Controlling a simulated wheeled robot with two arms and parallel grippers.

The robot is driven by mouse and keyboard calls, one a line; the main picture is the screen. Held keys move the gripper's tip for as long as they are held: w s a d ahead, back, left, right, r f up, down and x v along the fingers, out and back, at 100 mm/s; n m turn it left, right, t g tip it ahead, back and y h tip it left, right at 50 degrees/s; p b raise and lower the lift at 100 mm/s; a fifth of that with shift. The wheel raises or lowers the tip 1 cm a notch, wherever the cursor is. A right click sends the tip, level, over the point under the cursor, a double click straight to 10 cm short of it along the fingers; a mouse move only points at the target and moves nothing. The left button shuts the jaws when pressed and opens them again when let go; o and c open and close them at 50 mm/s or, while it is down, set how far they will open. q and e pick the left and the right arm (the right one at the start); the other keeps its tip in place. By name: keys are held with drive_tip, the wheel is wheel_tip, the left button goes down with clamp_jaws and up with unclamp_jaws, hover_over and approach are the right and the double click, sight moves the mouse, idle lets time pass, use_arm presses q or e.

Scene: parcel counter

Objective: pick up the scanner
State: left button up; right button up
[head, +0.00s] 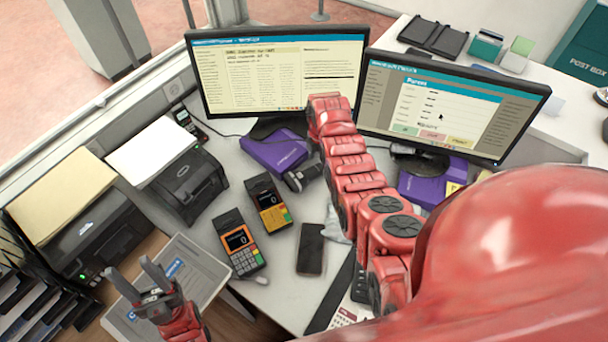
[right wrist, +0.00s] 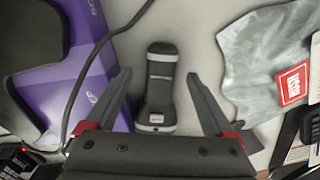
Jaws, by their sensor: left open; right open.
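The scanner (right wrist: 158,85) is a dark grey handheld device with pale bands at both ends. In the right wrist view it lies on the light counter between the fingers of my right gripper (right wrist: 159,76), which is open and has visible gaps on both sides. I cannot tell how far above the counter the fingertips are. In the head view the scanner (head: 303,174) lies beside a purple box (head: 273,151), partly hidden by my right arm. My right gripper is hidden there. My left gripper (head: 132,268) is open and empty at the lower left, over a grey tray.
The purple box (right wrist: 90,55) and a cable lie left of the scanner, a grey plastic bag (right wrist: 250,75) right of it. Two monitors (head: 278,75) (head: 450,105) stand behind. Card terminals (head: 240,243) (head: 268,203) and a dark phone (head: 310,249) lie in front.

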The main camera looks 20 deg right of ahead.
sight(318, 167)
drive_tip(key=shift+f, duration=1.5)
clamp_jaws()
